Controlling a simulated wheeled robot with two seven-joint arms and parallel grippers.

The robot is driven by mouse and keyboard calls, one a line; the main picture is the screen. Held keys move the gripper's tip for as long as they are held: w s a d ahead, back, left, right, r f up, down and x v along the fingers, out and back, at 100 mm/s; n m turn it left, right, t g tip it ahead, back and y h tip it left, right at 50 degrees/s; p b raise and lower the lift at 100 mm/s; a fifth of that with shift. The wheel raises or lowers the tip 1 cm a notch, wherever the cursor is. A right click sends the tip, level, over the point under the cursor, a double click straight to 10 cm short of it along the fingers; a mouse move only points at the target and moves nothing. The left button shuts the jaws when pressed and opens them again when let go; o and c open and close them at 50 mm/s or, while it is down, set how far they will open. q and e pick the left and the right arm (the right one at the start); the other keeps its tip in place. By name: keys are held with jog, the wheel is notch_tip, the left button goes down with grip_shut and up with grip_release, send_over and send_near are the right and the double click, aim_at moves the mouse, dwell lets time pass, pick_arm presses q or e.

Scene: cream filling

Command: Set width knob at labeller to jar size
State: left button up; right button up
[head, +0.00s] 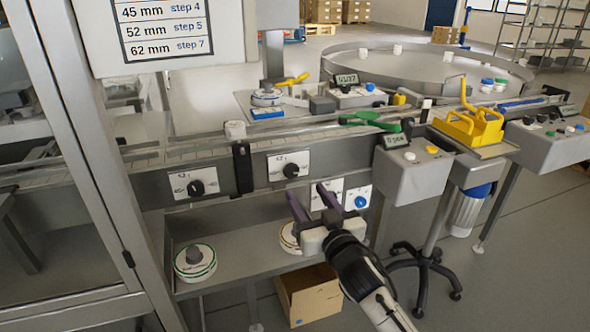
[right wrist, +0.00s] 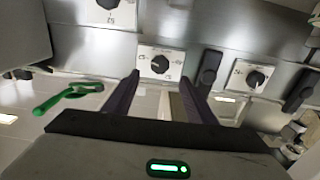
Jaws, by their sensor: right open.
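Black dial knobs on white plates line the front of the conveyor. One knob (head: 196,188) is at the left and another (head: 291,170) is in the middle. A white plate with a blue knob (head: 360,201) is to the right, and another white plate beside it is partly covered by my gripper. I cannot tell which knob is the width knob. My right gripper (head: 307,192) is open and empty below the middle knob. In the right wrist view, a black knob (right wrist: 160,64) shows just beyond and between the open fingertips (right wrist: 160,80). My left gripper is not in view.
A sign (head: 160,30) lists 45 mm step 4, 52 mm step 5 and 62 mm step 7. A shelf (head: 240,255) below the conveyor holds round reels, one (head: 195,262) green-rimmed. A grey control box (head: 415,170) stands to the right. A cardboard box (head: 310,297) is below.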

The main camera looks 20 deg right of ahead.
aim_at(292, 173)
jog(key=w+b, duration=0.1)
jog(key=w, duration=0.8)
jog(key=shift+a, duration=0.15)
jog(key=c, duration=1)
